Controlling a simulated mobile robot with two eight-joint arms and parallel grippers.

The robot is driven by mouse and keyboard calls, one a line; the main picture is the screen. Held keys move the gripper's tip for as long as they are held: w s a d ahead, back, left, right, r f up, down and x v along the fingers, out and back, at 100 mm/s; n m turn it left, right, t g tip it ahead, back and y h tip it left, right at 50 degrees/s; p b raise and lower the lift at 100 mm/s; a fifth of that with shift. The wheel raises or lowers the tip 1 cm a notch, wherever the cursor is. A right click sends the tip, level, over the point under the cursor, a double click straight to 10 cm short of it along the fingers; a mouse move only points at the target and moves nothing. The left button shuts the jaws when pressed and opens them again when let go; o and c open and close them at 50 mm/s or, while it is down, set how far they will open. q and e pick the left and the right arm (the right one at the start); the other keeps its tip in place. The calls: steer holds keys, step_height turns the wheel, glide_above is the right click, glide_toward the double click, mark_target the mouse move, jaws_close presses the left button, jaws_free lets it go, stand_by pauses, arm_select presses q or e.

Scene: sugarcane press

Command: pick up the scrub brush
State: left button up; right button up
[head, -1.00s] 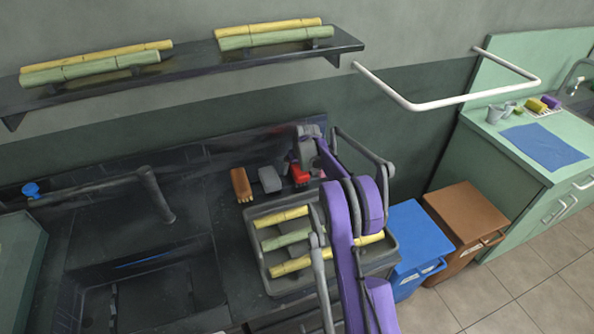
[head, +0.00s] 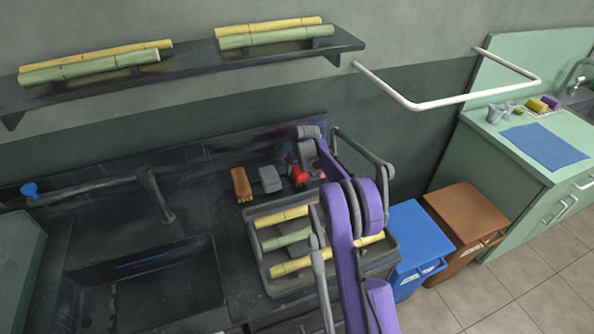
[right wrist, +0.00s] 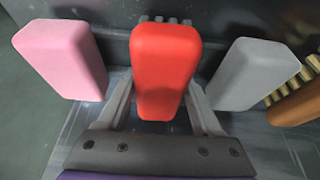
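A red block-like brush (right wrist: 166,60) stands in the middle of the right wrist view, with grey bristle-like ridges at its back edge. In the head view the red thing (head: 299,176) is partly covered by my right gripper (head: 308,165). My right gripper (right wrist: 163,108) has its fingers spread on both sides of the red brush; a gap shows near its lower end, and finger contact is hidden. A brown brush with yellowish bristles (head: 240,184) lies further left; it also shows in the right wrist view (right wrist: 299,107). My left gripper is not in view.
A grey block (head: 270,179) sits between the brown and red ones. A pink block (right wrist: 62,58) stands left of the red one in the wrist view. A tray (head: 262,262) with cane pieces lies in front. A sink (head: 150,270) is at left; a shelf (head: 190,68) hangs above.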

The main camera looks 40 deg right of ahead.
steer(key=c, duration=0.7)
step_height(320, 180, up, 11)
steer(key=shift+f, duration=0.2)
